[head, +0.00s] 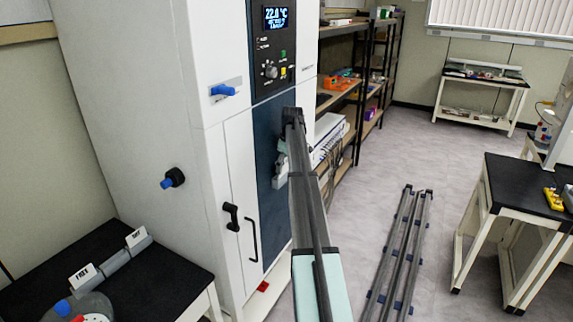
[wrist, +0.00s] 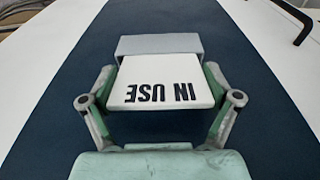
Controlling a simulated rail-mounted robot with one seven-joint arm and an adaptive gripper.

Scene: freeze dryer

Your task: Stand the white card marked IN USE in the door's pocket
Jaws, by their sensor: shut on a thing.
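The white card marked IN USE (wrist: 160,82) sits between the two fingers of my gripper (wrist: 161,88) in the wrist view, its lettering upside down there. My gripper is shut on the card's side edges. The grey pocket (wrist: 160,45) on the dark blue door panel (wrist: 260,105) lies just beyond the card's far edge. That edge meets or overlaps the pocket in the picture; I cannot tell whether it is inside. In the head view my arm covers most of this spot on the door panel (head: 267,150), and the card is not clearly visible.
A black side table (head: 165,275) at lower left carries a grey card holder (head: 125,256) with a FREE card (head: 82,277) and another white card (head: 136,237). Black door handles (head: 252,240) stand out from the cabinet (head: 215,150). A floor rail (head: 400,255) runs at right.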

